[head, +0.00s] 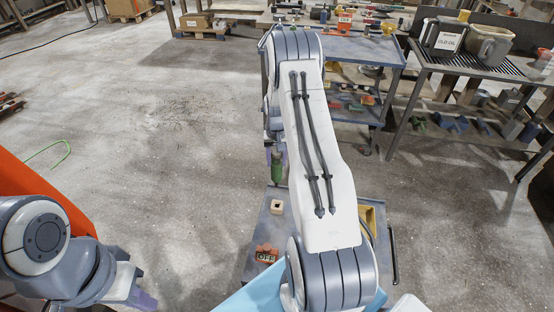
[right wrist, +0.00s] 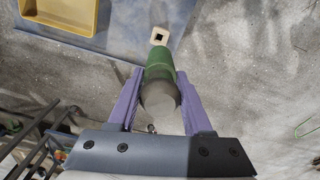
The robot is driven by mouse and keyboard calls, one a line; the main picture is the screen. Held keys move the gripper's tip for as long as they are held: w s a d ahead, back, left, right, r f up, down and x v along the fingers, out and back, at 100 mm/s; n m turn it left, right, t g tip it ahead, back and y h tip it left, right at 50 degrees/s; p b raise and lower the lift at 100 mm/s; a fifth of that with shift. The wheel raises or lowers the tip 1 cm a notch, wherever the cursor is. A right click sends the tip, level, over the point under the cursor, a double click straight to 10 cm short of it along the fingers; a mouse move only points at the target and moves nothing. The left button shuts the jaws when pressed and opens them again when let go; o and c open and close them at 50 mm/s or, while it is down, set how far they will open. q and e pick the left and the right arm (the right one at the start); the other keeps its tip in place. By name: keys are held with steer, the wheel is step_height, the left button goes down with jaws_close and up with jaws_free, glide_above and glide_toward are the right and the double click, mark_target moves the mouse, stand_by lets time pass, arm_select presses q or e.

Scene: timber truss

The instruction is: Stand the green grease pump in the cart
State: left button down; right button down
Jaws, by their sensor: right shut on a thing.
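The green grease pump (right wrist: 160,62) is between the purple fingers of my right gripper (right wrist: 160,80), its grey round end toward the wrist camera. In the head view the pump (head: 278,170) hangs roughly upright below my right gripper (head: 276,154), apart from the surface below it. The near blue-grey cart (head: 262,232) lies below my right arm, which hides much of it. A pale block with a square hole (head: 277,207) sits on this cart, just beyond the pump in the right wrist view (right wrist: 160,36). My left gripper (head: 142,298) is low at left, partly cut off.
A yellow tray (right wrist: 62,14) lies on the near cart, with an OFF sign (head: 266,255) nearer me. A blue shelved cart (head: 370,52) with tools stands behind. A metal bench (head: 462,66) holds an OLD OIL container (head: 445,38). Floor at left centre is clear.

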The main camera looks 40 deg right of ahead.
mark_target(277, 182)
steer(key=shift+r, duration=0.15)
steer(key=shift+s+f, duration=0.15)
steer(key=shift+f, duration=0.2)
steer(key=shift+f+b, duration=3.85)
steer(key=shift+f, duration=1.85)
steer(key=shift+f+b, duration=1.25)
steer(key=shift+f, duration=0.6)
steer(key=shift+c, duration=1.2)
jaws_free()
